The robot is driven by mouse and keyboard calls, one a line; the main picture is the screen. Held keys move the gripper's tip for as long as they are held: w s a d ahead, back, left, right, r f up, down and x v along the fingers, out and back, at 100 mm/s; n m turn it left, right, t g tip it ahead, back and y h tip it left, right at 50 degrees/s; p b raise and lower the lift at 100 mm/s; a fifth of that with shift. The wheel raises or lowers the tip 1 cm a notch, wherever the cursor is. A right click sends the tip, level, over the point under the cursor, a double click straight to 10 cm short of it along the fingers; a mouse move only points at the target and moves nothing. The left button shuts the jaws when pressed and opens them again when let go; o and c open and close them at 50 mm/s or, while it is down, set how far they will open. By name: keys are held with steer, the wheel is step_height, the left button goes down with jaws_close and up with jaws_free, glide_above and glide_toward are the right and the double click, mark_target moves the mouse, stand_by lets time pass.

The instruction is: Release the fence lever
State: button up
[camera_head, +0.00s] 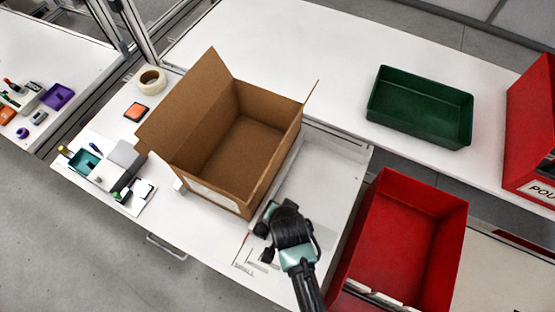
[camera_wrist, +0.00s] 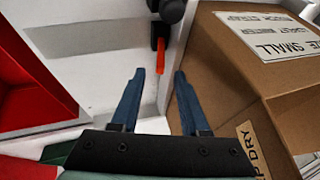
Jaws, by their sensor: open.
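In the wrist view, an orange-red lever (camera_wrist: 161,56) with a dark mount and black round parts (camera_wrist: 168,10) above it stands close to the cardboard box. My gripper (camera_wrist: 158,72) is open. Its two blue fingers point towards the lever, whose lower end appears between or just beyond the fingertips. I cannot tell whether either finger touches it. In the head view, my gripper end (camera_head: 288,235) is over the bench at the box's near right corner. My arm hides the lever there.
An open, empty cardboard box (camera_head: 240,150) stands on the white bench beside my gripper. A red bin (camera_head: 405,225) is to the right and a green tray (camera_head: 420,105) is behind it. A tape roll (camera_head: 151,80) and small tools (camera_head: 110,170) are at the left.

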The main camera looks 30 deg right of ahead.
steer(key=shift+x, duration=2.4)
jaws_close()
